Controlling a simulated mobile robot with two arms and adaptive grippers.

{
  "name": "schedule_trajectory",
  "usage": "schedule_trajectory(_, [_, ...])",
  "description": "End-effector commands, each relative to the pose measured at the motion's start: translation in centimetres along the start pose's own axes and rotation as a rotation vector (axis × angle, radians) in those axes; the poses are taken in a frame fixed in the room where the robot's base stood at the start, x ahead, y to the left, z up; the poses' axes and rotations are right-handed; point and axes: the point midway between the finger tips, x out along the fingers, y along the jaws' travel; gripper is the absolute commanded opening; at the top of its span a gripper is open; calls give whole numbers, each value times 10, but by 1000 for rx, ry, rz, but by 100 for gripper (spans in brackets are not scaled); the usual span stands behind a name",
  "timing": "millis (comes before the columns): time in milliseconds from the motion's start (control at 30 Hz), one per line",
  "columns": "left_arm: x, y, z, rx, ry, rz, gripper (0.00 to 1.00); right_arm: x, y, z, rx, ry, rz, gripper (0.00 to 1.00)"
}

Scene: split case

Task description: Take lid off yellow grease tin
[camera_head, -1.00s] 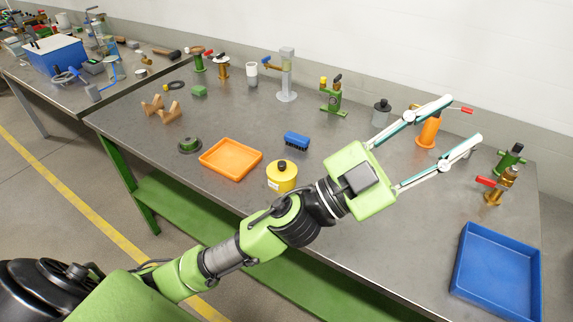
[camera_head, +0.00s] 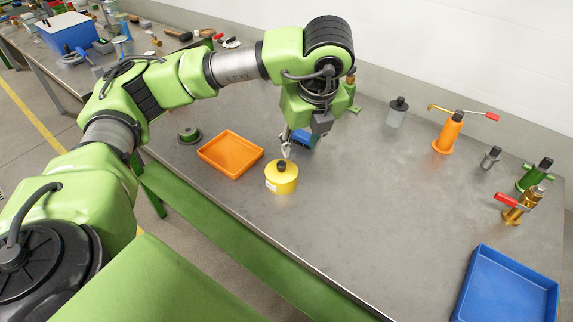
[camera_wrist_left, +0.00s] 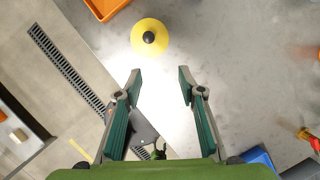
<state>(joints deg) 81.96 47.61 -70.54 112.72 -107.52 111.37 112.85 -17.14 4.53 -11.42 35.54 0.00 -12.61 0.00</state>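The yellow grease tin (camera_head: 281,180) stands upright on the grey table, with its lid on and a black knob (camera_head: 281,166) on top. The wrist view shows the tin (camera_wrist_left: 138,48) from above, with its dark knob in the middle. My left gripper (camera_head: 287,149) points down just behind the tin in the head view, apart from it. In the wrist view its two fingers (camera_wrist_left: 160,76) are spread wide with nothing between the tips, and the tin lies beyond them. My right gripper is in neither view.
An orange tray (camera_head: 231,155) lies left of the tin, and a blue brush (camera_head: 306,141) is partly hidden behind my gripper. A blue tray (camera_head: 508,290) is at the front right. The table right of the tin is clear.

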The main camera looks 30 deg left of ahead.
Motion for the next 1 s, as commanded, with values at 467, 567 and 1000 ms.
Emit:
schedule_trajectory(467, [55,19,31,-72,-79,52,36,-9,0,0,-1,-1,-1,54])
schedule_trajectory(567, [69,18,31,-71,-78,50,36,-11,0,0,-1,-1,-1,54])
schedule_trajectory(1000, [116,23,27,-69,-77,51,36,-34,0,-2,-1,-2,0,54])
